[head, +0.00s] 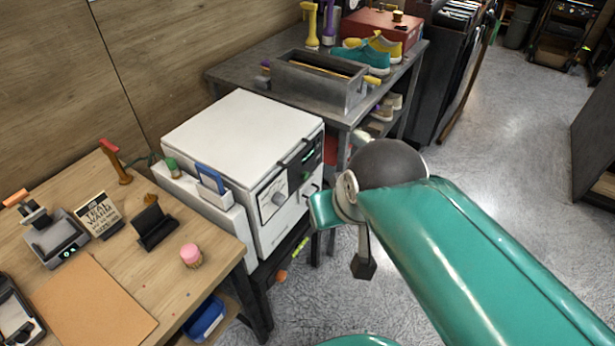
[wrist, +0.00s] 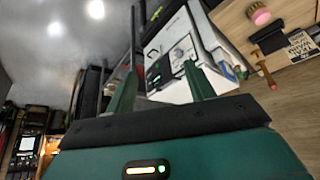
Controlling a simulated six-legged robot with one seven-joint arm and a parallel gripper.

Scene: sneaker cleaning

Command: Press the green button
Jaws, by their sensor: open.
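The white box-shaped machine (head: 240,135) stands between the wooden table and the grey bench. Its front has a dark panel (head: 303,158) with a small green glow, and a dial below. I cannot tell whether that glow is a button or a display. In the wrist view, the machine (wrist: 178,45) lies beyond my fingers, with a small green light (wrist: 156,79) on its dark panel between them. My gripper (wrist: 160,82) is open and empty, with two green fingers spread apart. In the head view, my arm is in front and right of the machine, and the gripper is mostly hidden.
The grey bench (head: 250,62) behind holds a grey crate (head: 318,85), sneakers (head: 362,58) and a red box.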

